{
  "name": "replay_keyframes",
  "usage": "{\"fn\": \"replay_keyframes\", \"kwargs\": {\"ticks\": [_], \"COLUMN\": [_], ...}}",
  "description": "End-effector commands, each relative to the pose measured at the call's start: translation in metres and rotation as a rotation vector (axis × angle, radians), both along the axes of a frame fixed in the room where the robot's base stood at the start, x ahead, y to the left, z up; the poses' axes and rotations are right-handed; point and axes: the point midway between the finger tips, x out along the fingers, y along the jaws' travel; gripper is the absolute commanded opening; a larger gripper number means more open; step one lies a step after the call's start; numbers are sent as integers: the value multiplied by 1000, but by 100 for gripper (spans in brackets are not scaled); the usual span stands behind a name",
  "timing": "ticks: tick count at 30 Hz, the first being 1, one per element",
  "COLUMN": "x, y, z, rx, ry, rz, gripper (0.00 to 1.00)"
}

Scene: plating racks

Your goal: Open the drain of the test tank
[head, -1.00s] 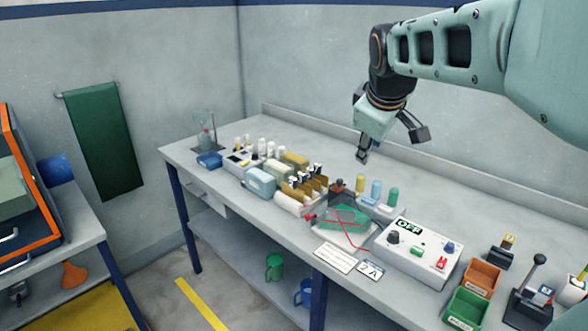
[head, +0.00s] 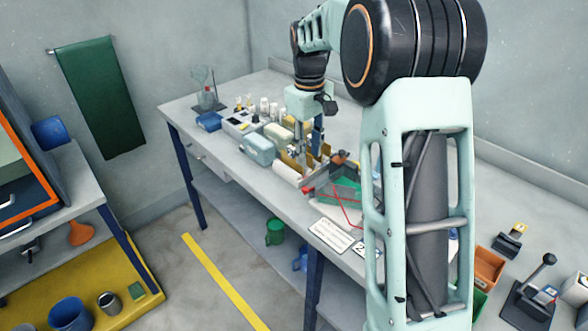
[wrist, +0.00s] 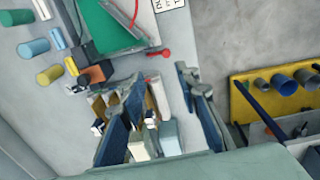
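The test tank (head: 338,190) is a clear box on the bench with a green piece inside and a red line across it. In the wrist view the tank (wrist: 112,22) is at the top. A small red knob, seemingly the drain (head: 307,190), sticks out at the tank's left end; it also shows in the wrist view (wrist: 165,53). My gripper (head: 308,152) points down over the bench just beyond that end, apart from the knob. In the wrist view my gripper (wrist: 160,82) has its fingers spread, with nothing held between them.
A rack with tan dividers (head: 290,160) stands below my fingers, close to them. Several bottles and a blue tray (head: 208,121) are farther left. My own arm hides much of the control box right of the tank. White cards (head: 330,235) lie at the front edge.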

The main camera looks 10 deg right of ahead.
Motion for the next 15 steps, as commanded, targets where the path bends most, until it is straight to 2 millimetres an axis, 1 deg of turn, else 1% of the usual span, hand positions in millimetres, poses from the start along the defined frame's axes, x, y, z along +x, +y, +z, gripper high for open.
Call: {"fn": "replay_keyframes", "kwargs": {"ticks": [5,8,11,15], "x": [-3,-4,-4,-4], "y": [3,3,3,3], "z": [-11,-22,-38,-66], "rx": [32,33,33,32], "ry": [39,45,45,44], "rz": [-21,-22,-21,-21], "gripper": [30,30,30,30]}}
